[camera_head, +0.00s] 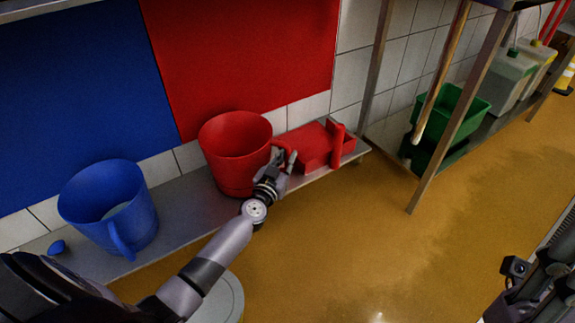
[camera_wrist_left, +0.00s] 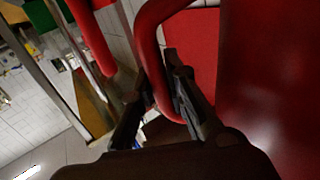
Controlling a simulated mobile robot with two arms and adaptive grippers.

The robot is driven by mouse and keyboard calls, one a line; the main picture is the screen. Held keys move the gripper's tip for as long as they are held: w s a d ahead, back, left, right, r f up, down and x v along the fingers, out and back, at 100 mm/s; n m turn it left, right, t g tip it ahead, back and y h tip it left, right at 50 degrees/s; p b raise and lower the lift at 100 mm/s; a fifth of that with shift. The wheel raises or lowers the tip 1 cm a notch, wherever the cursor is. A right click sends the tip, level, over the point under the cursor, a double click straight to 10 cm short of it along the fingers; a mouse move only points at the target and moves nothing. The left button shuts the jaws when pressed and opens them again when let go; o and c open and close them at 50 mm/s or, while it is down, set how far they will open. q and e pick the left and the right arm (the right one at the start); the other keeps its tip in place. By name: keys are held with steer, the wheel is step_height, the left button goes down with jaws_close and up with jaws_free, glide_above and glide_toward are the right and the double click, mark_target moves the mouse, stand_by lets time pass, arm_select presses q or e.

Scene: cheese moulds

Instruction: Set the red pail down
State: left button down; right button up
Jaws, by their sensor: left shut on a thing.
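The red pail (camera_head: 232,150) is upright at the shelf (camera_head: 185,205), in front of the red wall panel. I cannot tell whether its base touches the shelf. My left gripper (camera_head: 283,162) is shut on the pail's handle, on the pail's right side. In the left wrist view the red handle (camera_wrist_left: 148,50) runs down between the two fingers of my left gripper (camera_wrist_left: 158,100), and the pail's wall (camera_wrist_left: 270,70) fills the right side. Part of my right arm shows at the lower right; its fingers cannot be made out.
A blue pail (camera_head: 100,200) stands on the shelf to the left, with a small blue item (camera_head: 57,247) beside it. A red box-like item (camera_head: 308,146) and a red handle (camera_head: 337,150) lie close right of the red pail.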

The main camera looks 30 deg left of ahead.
arm_select(q)
steer(key=shift+f, duration=0.25)
steer(key=shift+f, duration=0.25)
steer(key=c, duration=1.6)
jaws_free()
